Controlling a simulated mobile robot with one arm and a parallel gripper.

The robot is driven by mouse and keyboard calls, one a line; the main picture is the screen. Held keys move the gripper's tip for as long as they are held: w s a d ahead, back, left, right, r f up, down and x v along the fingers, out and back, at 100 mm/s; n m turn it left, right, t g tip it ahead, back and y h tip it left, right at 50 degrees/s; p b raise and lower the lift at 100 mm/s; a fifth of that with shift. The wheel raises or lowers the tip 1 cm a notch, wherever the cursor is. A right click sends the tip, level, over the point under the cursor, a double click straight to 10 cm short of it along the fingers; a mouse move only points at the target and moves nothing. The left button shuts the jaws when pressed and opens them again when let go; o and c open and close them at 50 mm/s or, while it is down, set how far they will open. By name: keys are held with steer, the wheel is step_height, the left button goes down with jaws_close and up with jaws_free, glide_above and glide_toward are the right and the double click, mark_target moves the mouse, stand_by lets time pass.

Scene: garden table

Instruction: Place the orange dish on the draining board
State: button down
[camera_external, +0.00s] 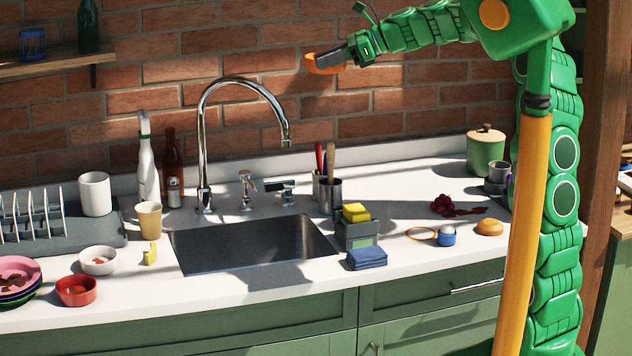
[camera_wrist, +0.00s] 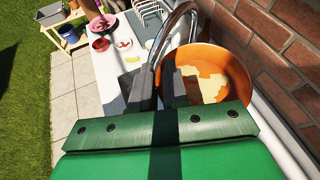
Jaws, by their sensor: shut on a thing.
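The orange dish (camera_external: 326,63) is held up in the air in front of the brick wall, well above the counter and to the right of the tap. In the wrist view the dish (camera_wrist: 232,72) shows its round inside with pale yellow patches. My gripper (camera_external: 345,56) is shut on its rim; the dark fingers also show in the wrist view (camera_wrist: 160,88). The draining board (camera_external: 75,236) is grey and lies at the left end of the counter. A plate rack (camera_external: 30,215) and a white mug (camera_external: 95,193) stand on it.
The tall curved tap (camera_external: 203,140) and the sink (camera_external: 250,250) lie between my gripper and the draining board. A white bottle (camera_external: 148,165), a brown bottle (camera_external: 172,170) and a tan cup (camera_external: 149,220) stand near the board's right end. Bowls and stacked plates are in front.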

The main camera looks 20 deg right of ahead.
steer(key=s+a+n+g, duration=0.3)
steer(key=s+a, duration=0.6)
steer(key=a, duration=0.3)
steer(key=s+a+n+g, duration=0.2)
steer(key=s+a+g, duration=0.1)
steer(key=s+a, duration=0.8)
steer(key=s+a+n+g, duration=0.3)
steer(key=s+a, duration=0.4)
steer(key=a, duration=0.7)
step_height(320, 180, down, 26)
steer(key=w+a+f, duration=0.2)
steer(key=a, duration=0.1)
steer(key=w+a+f, duration=0.6)
steer(key=a, duration=0.1)
steer(key=shift+a+f, duration=0.1)
steer(key=shift+f, duration=0.15)
steer(key=shift+w+a+f, duration=0.45)
steer(key=shift+f, duration=0.25)
steer(key=shift+a+f, duration=0.15)
steer(key=shift+f, duration=0.2)
step_height(320, 180, down, 2)
steer(key=shift+f, duration=0.25)
